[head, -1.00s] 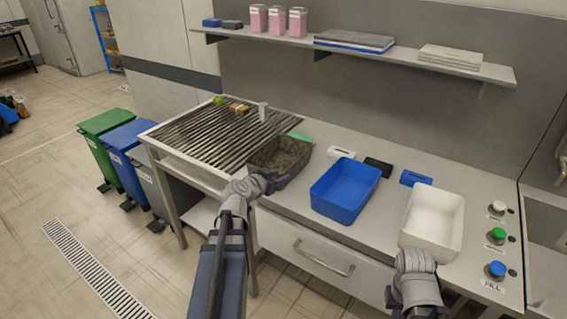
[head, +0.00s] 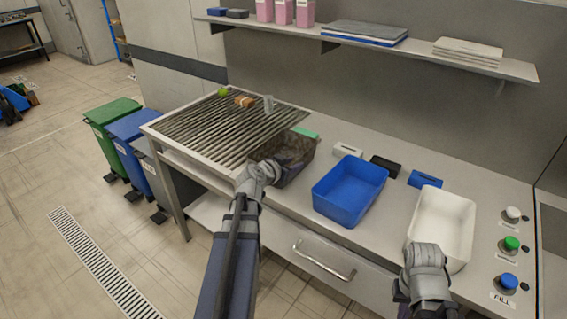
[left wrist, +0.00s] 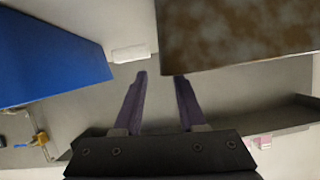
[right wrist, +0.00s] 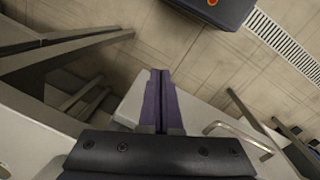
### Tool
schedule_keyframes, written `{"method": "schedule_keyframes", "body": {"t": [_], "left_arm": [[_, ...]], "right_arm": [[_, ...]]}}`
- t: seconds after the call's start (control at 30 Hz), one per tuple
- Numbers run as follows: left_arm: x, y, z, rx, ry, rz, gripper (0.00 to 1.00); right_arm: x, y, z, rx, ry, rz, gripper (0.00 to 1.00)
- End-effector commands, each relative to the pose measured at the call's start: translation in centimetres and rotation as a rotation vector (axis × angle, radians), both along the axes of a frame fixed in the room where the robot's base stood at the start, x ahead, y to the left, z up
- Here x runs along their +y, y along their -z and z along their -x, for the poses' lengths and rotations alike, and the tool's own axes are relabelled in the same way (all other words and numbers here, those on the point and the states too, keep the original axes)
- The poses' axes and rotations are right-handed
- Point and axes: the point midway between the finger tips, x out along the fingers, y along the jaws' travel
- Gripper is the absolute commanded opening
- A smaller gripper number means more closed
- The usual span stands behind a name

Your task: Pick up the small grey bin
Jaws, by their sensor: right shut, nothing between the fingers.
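A small dark grey bin with brown mottling (head: 296,166) stands on the counter beside the slatted rack. My left gripper (head: 262,172) is at its near left side in the head view, its fingertips hidden there by my wrist. In the left wrist view my left gripper (left wrist: 163,76) is open with nothing clearly between its fingers. The mottled bin (left wrist: 240,35) lies just ahead of its right finger; I cannot tell whether they touch. My right gripper (right wrist: 161,75) is shut and empty, over the floor near the counter's front.
A blue bin (head: 349,190) and a white bin (head: 443,222) stand to the right on the counter. The slatted rack (head: 228,130) holds small items. Green, blue and grey waste bins stand on the floor at left. Labelled buttons (head: 510,243) sit at the far right.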

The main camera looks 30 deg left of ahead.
Motion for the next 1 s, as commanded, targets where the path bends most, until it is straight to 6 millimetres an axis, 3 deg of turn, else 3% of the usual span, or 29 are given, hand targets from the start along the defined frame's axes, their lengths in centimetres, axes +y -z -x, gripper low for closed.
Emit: {"method": "schedule_keyframes", "body": {"t": [0.27, 0.6, 0.83, 1.0], "left_arm": [[0.1, 0.6, -1.2, 0.000, 0.000, -0.001, 0.40], [0.3, 2.3, -5.3, 0.000, 0.001, -0.001, 0.40], [0.3, 2.2, -5.3, 0.000, -0.001, 0.000, 0.40], [0.3, 2.2, -5.2, 0.000, -0.001, 0.000, 0.21]], "right_arm": [[0.0, 0.6, 0.0, 0.000, 0.000, 0.000, 0.00], [0.0, 2.3, 0.0, 0.000, 0.000, 0.000, 0.00], [0.0, 2.2, 0.0, 0.000, 0.000, 0.000, 0.00], [0.0, 2.2, 0.0, 0.000, 0.000, 0.000, 0.00]]}}
